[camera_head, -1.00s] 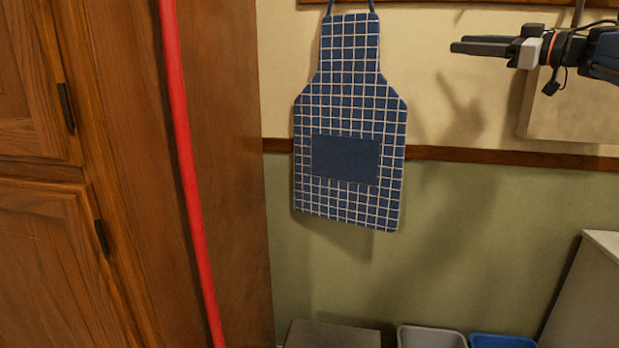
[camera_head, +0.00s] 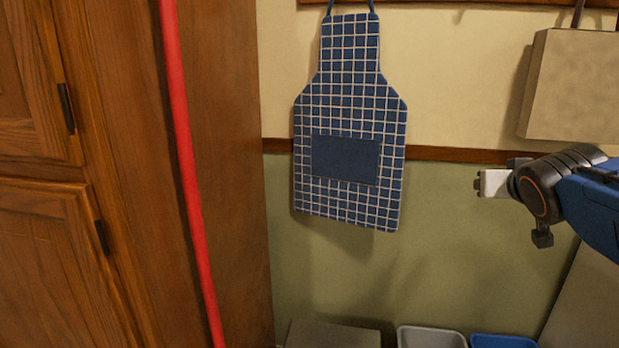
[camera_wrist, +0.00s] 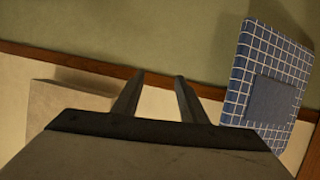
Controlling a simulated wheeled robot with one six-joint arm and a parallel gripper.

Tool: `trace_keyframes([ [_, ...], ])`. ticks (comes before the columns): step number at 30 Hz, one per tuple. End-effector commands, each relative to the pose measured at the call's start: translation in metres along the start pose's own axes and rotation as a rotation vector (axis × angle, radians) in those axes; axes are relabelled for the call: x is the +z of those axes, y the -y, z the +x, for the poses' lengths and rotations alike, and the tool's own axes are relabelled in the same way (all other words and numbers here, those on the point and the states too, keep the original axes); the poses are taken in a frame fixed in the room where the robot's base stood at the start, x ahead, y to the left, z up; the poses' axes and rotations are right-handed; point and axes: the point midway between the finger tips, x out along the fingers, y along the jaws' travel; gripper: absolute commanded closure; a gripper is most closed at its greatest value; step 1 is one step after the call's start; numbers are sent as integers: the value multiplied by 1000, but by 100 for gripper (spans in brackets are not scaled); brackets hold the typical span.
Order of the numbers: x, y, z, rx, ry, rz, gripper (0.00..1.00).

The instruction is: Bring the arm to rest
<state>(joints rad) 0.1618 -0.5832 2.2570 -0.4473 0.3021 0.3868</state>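My gripper (camera_head: 478,184) is at the right of the head view, in front of the green lower wall, with the arm coming in from the right edge. Its fingers are hard to make out there. In the wrist view the two dark fingers (camera_wrist: 159,82) stand apart with nothing between them. The wall and its brown wooden rail show beyond them.
A blue checked apron (camera_head: 350,110) hangs on the wall, also at right in the wrist view (camera_wrist: 265,85). A beige bag-like box (camera_head: 572,90) hangs at upper right. A wooden cabinet (camera_head: 50,250) and red pole (camera_head: 186,160) stand left. Grey (camera_head: 430,338) and blue (camera_head: 503,341) bins sit below.

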Motion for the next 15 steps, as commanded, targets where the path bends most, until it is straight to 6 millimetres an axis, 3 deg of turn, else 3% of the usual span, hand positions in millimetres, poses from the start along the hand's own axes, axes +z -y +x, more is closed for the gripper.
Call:
trace_keyframes([
  [1, 30, 6, -8, -8, 68, -4, 61],
  [3, 72, 12, -18, -21, 168, -12, 61],
  [9, 185, 35, -59, -98, 445, -54, 61],
  [15, 270, 56, -104, -200, 662, -102, 61],
])
